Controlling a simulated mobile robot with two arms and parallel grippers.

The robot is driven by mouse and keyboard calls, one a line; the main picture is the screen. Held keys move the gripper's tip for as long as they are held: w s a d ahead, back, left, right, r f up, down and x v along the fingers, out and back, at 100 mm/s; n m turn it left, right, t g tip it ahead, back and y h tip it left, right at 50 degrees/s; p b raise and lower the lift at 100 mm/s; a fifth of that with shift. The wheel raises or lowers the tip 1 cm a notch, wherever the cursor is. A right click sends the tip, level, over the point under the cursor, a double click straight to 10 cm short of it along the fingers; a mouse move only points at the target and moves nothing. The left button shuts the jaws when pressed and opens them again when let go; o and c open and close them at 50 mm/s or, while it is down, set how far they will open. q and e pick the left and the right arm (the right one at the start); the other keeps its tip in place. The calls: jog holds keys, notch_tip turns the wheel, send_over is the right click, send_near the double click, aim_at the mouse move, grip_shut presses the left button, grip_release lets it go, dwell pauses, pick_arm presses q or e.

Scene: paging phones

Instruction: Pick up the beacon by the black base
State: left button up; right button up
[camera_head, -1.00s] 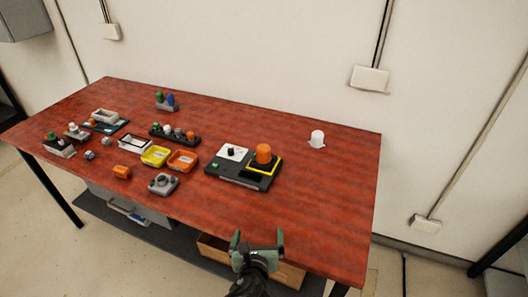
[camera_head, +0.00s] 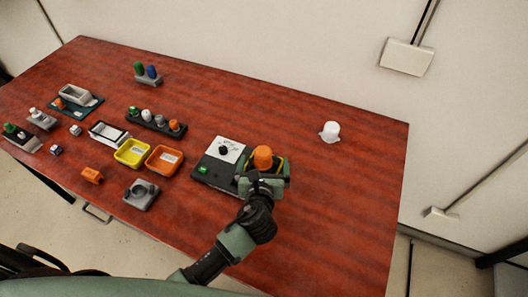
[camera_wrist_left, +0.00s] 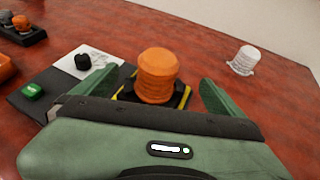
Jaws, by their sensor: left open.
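The orange beacon (camera_head: 263,157) stands upright at the right end of a dark panel, inside a yellow-edged square. In the left wrist view the beacon (camera_wrist_left: 157,75) sits between the two green fingers, with its black base (camera_wrist_left: 126,94) partly hidden behind my gripper. My left gripper (camera_head: 263,171) is open around the beacon, one finger to each side; no contact is visible. The same gripper fills the lower part of the left wrist view (camera_wrist_left: 156,90). My right gripper is not in view.
The panel also carries a white plate with a black knob (camera_head: 223,150) and a green button (camera_head: 203,169). Yellow (camera_head: 132,153) and orange (camera_head: 164,160) trays and a grey holder (camera_head: 141,195) lie left. A white dome (camera_head: 330,132) stands right, with clear table around it.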

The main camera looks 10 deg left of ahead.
pick_arm(q)
jog(key=shift+x, duration=1.2)
jog(key=w+f, duration=0.2)
jog(key=w, duration=0.1)
jog(key=shift+a+f+p, duration=0.1)
jog(key=shift+f+p, duration=0.05)
jog(key=shift+p, duration=0.15)
jog(key=shift+w+a+f, duration=0.1)
jog(key=shift+w+f, duration=0.15)
jog(key=shift+w, duration=0.25)
jog(key=c, duration=1.3)
jog(key=shift+r, duration=0.15)
jog(key=shift+c, duration=0.8)
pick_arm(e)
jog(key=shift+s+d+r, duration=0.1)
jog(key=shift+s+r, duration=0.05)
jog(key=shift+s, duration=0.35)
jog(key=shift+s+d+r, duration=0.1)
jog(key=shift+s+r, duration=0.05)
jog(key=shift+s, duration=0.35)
pick_arm(q)
jog(key=shift+r, duration=0.1)
